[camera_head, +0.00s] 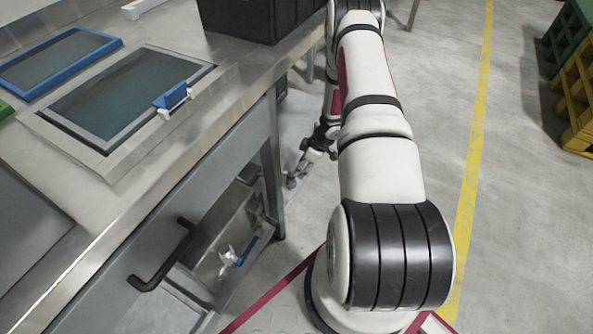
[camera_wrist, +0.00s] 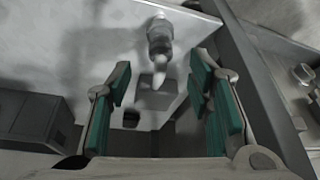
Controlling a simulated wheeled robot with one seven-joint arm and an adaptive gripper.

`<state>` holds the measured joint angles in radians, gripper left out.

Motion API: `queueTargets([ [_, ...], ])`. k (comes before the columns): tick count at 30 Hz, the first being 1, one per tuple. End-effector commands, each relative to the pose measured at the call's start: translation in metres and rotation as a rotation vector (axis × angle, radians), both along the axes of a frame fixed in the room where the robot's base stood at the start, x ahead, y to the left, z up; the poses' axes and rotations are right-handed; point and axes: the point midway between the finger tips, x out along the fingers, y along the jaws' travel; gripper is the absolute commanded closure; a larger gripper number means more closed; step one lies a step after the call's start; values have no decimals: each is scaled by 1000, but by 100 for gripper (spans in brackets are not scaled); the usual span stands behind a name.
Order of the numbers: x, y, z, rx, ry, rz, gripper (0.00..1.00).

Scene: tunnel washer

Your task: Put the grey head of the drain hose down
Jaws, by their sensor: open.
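A grey rounded fitting (camera_wrist: 159,32) with a pale tapering end, which looks like the head of the drain hose, shows in the wrist view on a light grey surface. It lies just beyond the fingertips and apart from both fingers. My gripper (camera_wrist: 162,66) is open, with green pads on either side and nothing held between them. In the head view my gripper (camera_head: 304,160) is low beside the bench leg. A small grey piece (camera_head: 291,182) shows near its tip, perhaps the same head. I cannot tell whether a hose joins it.
A steel bench with a framed window (camera_head: 125,95) and a black crate (camera_head: 250,15) fills the left. Under it is a steel basin (camera_head: 225,235) with a blue-handled valve (camera_head: 245,252). A drawer handle (camera_head: 165,260) juts out.

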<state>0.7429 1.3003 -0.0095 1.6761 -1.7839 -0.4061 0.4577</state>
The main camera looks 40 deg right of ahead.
Motion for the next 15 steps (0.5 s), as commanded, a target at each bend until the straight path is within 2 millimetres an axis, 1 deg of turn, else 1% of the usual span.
queueTargets([
  [1,-3,-2,9,0,0,0,53],
  [6,-7,-6,24,0,0,0,53],
  [15,-9,-6,26,1,1,-1,53],
])
